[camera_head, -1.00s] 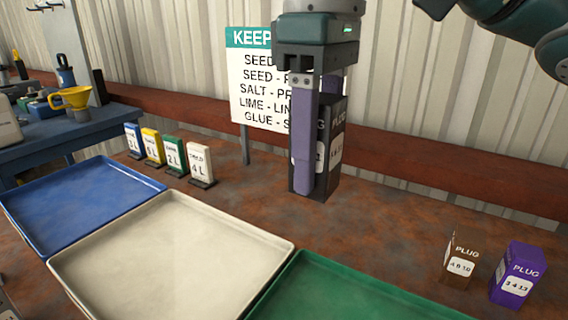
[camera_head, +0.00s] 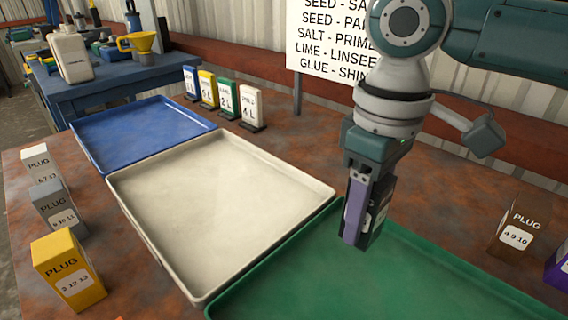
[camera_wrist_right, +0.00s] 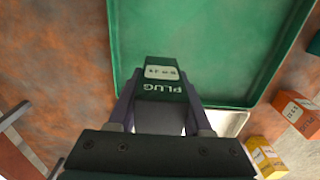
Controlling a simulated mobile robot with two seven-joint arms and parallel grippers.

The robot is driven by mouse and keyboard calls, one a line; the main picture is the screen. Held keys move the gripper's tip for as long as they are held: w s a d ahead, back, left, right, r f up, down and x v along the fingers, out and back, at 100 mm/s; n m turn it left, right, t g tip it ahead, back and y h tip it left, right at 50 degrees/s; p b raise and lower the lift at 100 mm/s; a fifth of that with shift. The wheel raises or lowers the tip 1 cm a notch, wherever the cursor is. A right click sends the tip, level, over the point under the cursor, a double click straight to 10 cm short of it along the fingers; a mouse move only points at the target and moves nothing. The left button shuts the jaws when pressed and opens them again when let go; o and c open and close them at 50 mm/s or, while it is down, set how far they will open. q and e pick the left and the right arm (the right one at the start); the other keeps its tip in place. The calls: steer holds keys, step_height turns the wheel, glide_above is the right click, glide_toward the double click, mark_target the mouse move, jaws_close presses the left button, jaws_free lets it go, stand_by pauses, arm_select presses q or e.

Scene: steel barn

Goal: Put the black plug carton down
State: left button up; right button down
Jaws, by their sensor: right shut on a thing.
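The black plug carton (camera_head: 372,222) is upright between the fingers of my right gripper (camera_head: 358,208), which is shut on it. In the head view it is in front of the green tray (camera_head: 300,262), near the tray's back left part. In the right wrist view the black carton (camera_wrist_right: 162,80) shows its PLUG label between my fingers (camera_wrist_right: 160,110), with the green tray (camera_wrist_right: 220,40) beyond it. I cannot tell whether the carton's bottom touches the tray. My left gripper is not in view.
A cream tray (camera_head: 215,205) and a blue tray (camera_head: 140,130) lie to the left. White (camera_head: 40,165), grey (camera_head: 58,208) and yellow (camera_head: 68,268) plug cartons stand at the left edge. A brown carton (camera_head: 518,230) and a purple carton (camera_head: 560,268) stand right. A sign (camera_head: 325,40) stands behind.

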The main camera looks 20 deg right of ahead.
steer(key=shift+f+b, duration=0.3)
steer(key=shift+f, duration=1.6)
steer(key=shift+c, duration=1.6)
jaws_free()
steer(key=shift+f, duration=0.1)
step_height(320, 180, up, 12)
steer(key=shift+r+p, duration=0.15)
steer(key=shift+p, duration=1.05)
